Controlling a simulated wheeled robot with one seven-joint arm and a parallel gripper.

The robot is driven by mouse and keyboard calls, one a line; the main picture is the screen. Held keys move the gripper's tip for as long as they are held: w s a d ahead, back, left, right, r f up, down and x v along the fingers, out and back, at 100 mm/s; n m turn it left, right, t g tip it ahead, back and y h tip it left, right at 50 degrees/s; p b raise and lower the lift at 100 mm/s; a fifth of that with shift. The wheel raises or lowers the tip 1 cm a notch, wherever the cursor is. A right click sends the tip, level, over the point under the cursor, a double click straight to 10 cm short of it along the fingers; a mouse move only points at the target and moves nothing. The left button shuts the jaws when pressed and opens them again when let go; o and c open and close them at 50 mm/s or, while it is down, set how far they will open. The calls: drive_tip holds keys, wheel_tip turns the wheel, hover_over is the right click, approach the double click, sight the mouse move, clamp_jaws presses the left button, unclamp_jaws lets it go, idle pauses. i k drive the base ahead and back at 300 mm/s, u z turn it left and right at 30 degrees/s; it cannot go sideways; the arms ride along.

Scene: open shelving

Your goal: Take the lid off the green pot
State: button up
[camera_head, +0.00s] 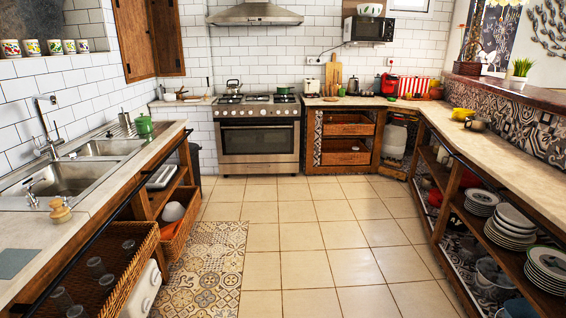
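My gripper is not in view.
The left counter (44,236) holds a double sink (65,178) with faucets and a wooden-topped jar (60,211). A wicker basket (135,275) and a drawer stick out beneath it. The tiled floor (320,250) is clear. Shelves of plates (513,218) line the right.

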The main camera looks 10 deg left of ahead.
sight(142, 118)
drive_tip(key=u, duration=0.05)
drive_tip(key=i, duration=3.45)
drive_tip(key=u, duration=0.55)
drive_tip(key=i, duration=1.1)
drive_tip(key=u, duration=0.75)
drive_tip(key=i, duration=1)
drive_tip(key=u, duration=1.45)
drive_tip(key=i, duration=1.3)
drive_tip(key=u, duration=0.5)
